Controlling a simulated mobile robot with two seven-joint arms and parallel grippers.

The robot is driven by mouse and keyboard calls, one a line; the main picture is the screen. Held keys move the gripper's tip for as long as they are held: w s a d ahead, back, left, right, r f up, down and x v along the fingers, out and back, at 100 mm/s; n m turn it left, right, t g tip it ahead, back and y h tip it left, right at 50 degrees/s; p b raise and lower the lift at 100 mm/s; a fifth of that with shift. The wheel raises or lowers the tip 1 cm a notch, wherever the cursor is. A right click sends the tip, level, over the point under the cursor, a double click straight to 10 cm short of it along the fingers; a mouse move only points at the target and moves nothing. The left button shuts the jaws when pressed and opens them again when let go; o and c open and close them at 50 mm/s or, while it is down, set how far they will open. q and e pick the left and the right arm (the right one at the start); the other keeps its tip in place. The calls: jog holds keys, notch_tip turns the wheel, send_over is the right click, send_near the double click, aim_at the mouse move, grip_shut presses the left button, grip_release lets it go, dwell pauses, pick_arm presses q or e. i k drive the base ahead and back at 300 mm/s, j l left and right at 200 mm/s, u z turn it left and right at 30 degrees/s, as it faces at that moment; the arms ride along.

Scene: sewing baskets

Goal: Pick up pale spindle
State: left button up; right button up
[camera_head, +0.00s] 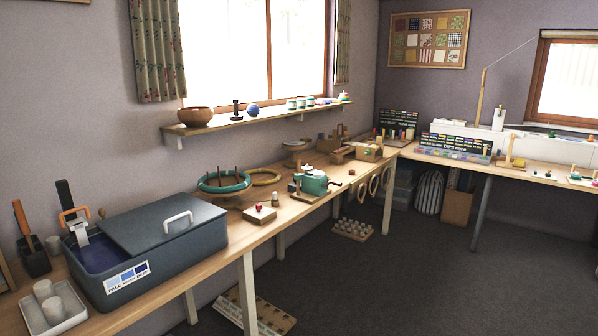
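I cannot tell for certain which thing is the pale spindle. Pale cylinders (53,309) stand in a white tray (76,318) at the front left of the bench. A floor rack (350,236) under the bench holds several pale, round-topped pieces. Neither of my grippers is in view.
The blue-grey box (162,262) fills the near bench. Another rack (270,318) lies on the floor by the bench leg. The floor at right is clear.

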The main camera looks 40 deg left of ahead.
aim_at(298, 159)
jog(key=i+l+u, duration=0.15)
jog(key=i+u, duration=0.2)
jog(key=i, duration=2.2)
jog(key=i+l+u, duration=0.1)
jog(key=i+u, duration=0.35)
jog(key=i+l+u, duration=0.4)
jog(key=i, duration=0.15)
